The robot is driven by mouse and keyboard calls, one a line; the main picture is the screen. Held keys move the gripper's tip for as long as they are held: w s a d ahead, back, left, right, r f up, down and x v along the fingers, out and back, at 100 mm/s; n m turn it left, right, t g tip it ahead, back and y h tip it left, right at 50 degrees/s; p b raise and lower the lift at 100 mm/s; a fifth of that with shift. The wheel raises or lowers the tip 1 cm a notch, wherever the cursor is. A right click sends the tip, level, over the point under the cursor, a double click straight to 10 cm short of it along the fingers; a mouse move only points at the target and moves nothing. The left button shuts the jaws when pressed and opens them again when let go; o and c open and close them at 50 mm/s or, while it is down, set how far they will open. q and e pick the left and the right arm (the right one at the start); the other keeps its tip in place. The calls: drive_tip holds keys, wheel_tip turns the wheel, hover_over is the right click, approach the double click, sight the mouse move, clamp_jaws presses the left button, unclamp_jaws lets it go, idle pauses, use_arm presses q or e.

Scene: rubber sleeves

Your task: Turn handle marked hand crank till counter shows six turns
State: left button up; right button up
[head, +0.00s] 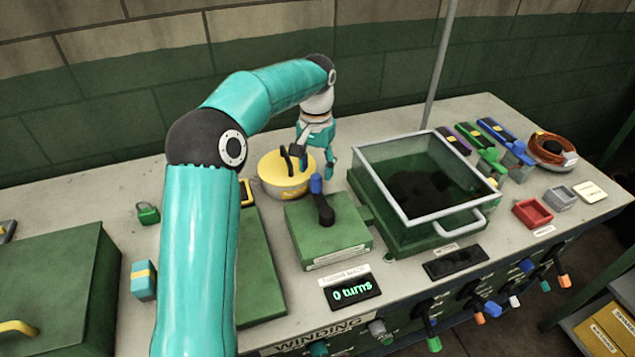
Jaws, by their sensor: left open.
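The crank is a green box (330,238) with a dark arm and a blue knob (316,184) standing upright on top. A label too small to read well is on its front edge. The counter (352,290) in front of it reads "0 turns". My left gripper (314,172) is open, pointing down behind the blue knob and over the right side of a round yellow-topped tin (284,176). I cannot tell whether it touches the tin. It is apart from the crank knob. My right gripper is not in view.
A glass-walled green tank (425,185) stands right of the crank box. A green padlock (148,213), a teal block (143,280) and a green case (60,290) are on the left. Coloured knobs line the bench front. An orange cable coil (553,147) lies at the right.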

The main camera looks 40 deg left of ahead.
sight(316, 176)
use_arm(q)
drive_tip(key=shift+f, duration=2.4)
clamp_jaws()
drive_tip(key=shift+d, duration=0.15)
drive_tip(key=shift+a, duration=0.2)
